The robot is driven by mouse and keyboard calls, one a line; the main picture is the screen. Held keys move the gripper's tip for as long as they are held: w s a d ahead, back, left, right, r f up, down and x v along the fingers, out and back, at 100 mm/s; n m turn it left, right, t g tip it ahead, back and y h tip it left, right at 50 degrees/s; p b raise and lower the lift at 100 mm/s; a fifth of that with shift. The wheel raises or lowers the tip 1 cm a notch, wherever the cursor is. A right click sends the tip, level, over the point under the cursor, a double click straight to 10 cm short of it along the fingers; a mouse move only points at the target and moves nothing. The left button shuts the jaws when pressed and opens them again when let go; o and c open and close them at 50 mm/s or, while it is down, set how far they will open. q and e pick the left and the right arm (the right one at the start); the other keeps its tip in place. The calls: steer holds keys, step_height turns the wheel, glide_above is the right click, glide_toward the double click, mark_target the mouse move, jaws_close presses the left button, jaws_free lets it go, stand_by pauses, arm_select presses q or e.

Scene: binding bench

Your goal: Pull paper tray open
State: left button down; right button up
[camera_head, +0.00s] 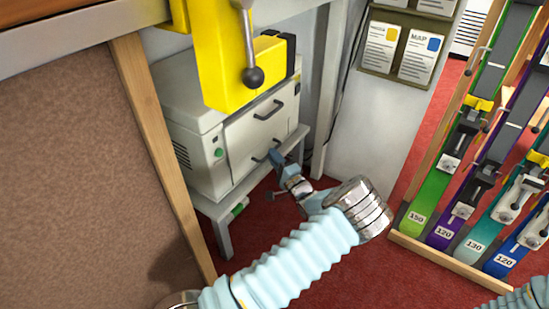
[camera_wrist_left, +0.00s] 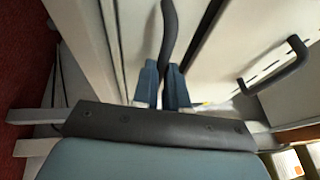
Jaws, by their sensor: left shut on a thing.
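The paper tray is the lower drawer (camera_head: 243,158) in the front of a white printer (camera_head: 200,137) on a low grey stand. Its front looks about flush with the cabinet, with a dark bar handle (camera_head: 258,156). My left gripper (camera_head: 277,158) is at this handle. In the left wrist view my blue fingertips (camera_wrist_left: 163,84) are shut on the dark handle (camera_wrist_left: 168,32), one on each side. The upper drawer's handle (camera_head: 268,110) is free and also shows in the left wrist view (camera_wrist_left: 275,68). My right gripper is out of view.
A yellow machine part with a black-knobbed lever (camera_head: 252,76) hangs above the printer. A wooden table leg (camera_head: 160,155) stands at left. A rack of colored clamp strips (camera_head: 470,190) stands at right. Red floor (camera_head: 275,215) is open before the printer.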

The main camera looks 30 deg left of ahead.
arm_select(q)
steer(key=s+d+b, duration=0.1)
steer(key=d, duration=1.9)
steer(key=shift+s, duration=0.3)
steer(key=c, duration=1.2)
jaws_free()
steer(key=shift+o, duration=0.2)
steer(key=v, duration=1.3)
steer(key=shift+s+d, duration=0.25)
steer(key=shift+d, duration=0.05)
steer(key=shift+f, duration=0.15)
